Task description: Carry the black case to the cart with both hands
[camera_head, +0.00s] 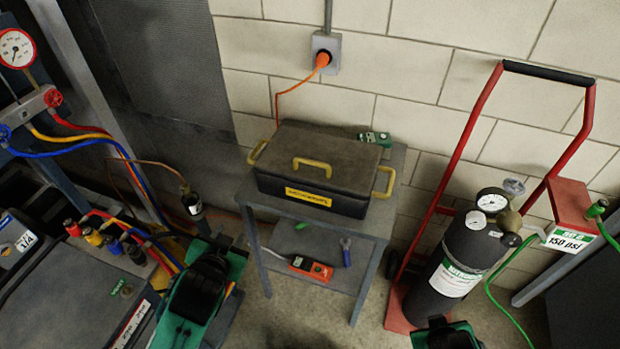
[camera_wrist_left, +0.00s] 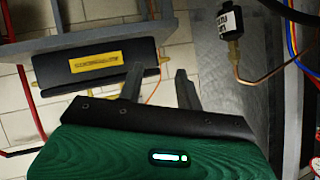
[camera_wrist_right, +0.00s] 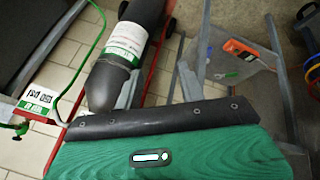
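The black case (camera_head: 318,165) sits closed on a small grey table (camera_head: 370,225). It has a yellow handle on its lid, one at each end, and a yellow label on its front. It also shows in the left wrist view (camera_wrist_left: 58,75). My left gripper (camera_wrist_left: 160,78) is open and empty, in front of the case, to its lower left in the head view and apart from it. My right gripper (camera_wrist_right: 159,82) is open and empty; only its green wrist shows at the head view's bottom edge. A red wheeled hand truck (camera_head: 477,125) stands right of the table.
A dark gas cylinder (camera_head: 461,250) with gauges stands on the hand truck. An orange meter (camera_head: 310,267) lies on the table's lower shelf. Hoses and a dark machine (camera_head: 70,285) crowd the left. Bare floor lies before the table.

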